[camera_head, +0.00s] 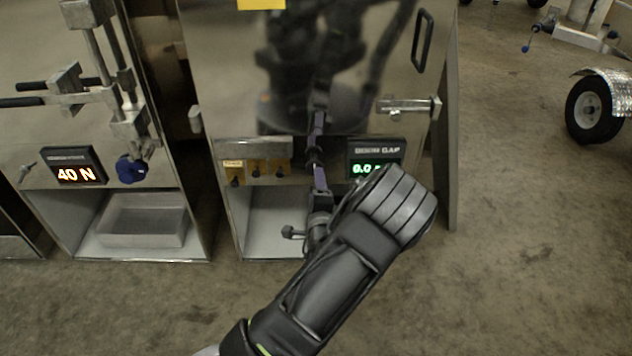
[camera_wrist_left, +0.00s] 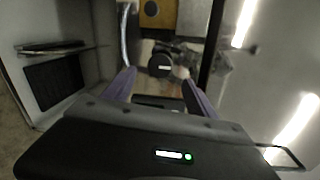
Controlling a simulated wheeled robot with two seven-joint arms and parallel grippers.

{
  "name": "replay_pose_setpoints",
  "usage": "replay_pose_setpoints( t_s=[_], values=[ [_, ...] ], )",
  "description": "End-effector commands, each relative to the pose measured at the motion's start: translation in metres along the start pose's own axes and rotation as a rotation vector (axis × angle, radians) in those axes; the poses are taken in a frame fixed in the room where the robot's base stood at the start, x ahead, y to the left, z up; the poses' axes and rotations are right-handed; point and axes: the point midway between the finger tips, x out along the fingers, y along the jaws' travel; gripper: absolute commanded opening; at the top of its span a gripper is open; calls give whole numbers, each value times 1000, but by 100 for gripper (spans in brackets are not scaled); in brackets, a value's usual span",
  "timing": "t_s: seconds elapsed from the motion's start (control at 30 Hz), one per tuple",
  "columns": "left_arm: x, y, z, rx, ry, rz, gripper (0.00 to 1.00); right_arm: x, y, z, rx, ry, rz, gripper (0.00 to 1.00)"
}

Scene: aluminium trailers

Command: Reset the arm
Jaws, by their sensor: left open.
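My left arm comes in from the bottom of the head view, and its gripper (camera_head: 319,172) is in front of the lower part of the middle metal cabinet (camera_head: 225,70). In the left wrist view the two purple fingers of the gripper (camera_wrist_left: 159,92) stand apart with nothing held between them. A round black knob (camera_wrist_left: 160,65) shows just beyond and between the fingertips; I cannot tell whether they touch it. The cabinet's green gap display (camera_head: 364,169) is partly hidden by my arm. My right gripper is not in view.
A left cabinet has a "40 N" display (camera_head: 76,175), a blue knob (camera_head: 131,169) and a grey tray (camera_head: 143,220) in its lower opening. A latch (camera_head: 408,106) sticks out on the middle cabinet. A trailer wheel (camera_head: 590,108) stands at far right. The floor (camera_head: 530,210) on the right is clear.

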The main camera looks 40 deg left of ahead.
Motion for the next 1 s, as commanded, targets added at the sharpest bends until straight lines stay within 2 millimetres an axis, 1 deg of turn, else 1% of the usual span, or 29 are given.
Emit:
replay_pose_setpoints(
  t_s=[0.47,0.57,0.67,0.7,0.77,0.8,0.87,0.9,0.97,1.0],
  values=[
    [1,0,0,-8,0,0,66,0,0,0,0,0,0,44],
    [1,2,0,-61,-1,10,66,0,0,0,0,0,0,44],
    [0,15,-2,-176,4,62,66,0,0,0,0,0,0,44],
    [-4,27,-4,-238,8,105,66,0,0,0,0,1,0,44],
    [-17,55,-17,-349,25,207,66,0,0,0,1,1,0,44],
    [-30,77,-27,-423,30,289,66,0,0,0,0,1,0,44],
    [-54,112,-41,-533,23,422,66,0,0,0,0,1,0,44],
    [-73,136,-48,-603,6,516,66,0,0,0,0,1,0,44],
    [-107,171,-58,-702,-31,663,66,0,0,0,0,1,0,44],
    [-132,193,-65,-763,-64,761,66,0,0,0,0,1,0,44]
  ],
)
